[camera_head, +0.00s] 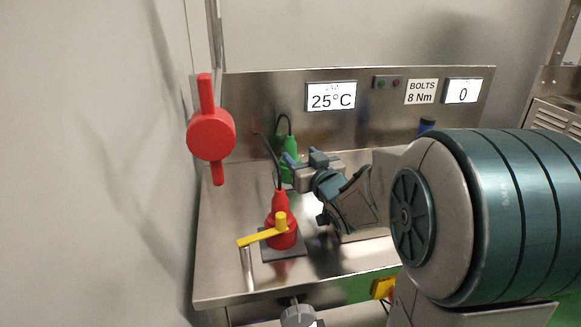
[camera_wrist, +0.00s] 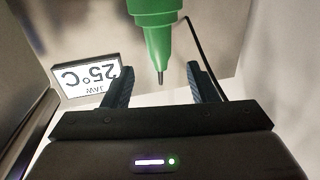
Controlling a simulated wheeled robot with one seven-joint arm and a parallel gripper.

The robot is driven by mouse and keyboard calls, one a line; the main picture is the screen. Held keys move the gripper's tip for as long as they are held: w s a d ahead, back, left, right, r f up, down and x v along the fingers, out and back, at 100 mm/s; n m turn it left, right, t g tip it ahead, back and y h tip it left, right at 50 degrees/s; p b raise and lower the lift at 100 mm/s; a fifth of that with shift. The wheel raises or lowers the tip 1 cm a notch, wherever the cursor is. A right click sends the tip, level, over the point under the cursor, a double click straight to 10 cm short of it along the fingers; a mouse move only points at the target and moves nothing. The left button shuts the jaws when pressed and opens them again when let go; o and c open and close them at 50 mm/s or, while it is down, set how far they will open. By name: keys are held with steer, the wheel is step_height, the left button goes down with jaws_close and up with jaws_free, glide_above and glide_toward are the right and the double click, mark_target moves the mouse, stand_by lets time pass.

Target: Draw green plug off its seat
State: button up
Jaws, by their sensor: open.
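The green plug (camera_head: 289,158) stands upright towards the back of the steel bench, with a black cable looping from its top. In the wrist view the green plug (camera_wrist: 152,28) is between and beyond the two fingers, its narrow cable end pointing towards my palm. My gripper (camera_wrist: 160,88) is open, with one finger on each side of the plug's line; no contact shows. In the head view my gripper (camera_head: 290,160) is beside the plug and partly covers it.
A red handle (camera_head: 210,135) is at the left. A display panel (camera_head: 331,96) rises behind. A blue-topped item (camera_head: 427,125) is at the right.

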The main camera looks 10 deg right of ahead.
mark_target(293, 148)
steer(key=shift+w+f, duration=0.15)
steer(key=shift+w, duration=0.15)
steer(key=w, duration=0.3)
steer(key=w+a, duration=0.1)
steer(key=w, duration=0.2)
steer(key=shift+w+a, duration=0.2)
steer(key=shift+w, duration=0.2)
steer(key=c, duration=1.1)
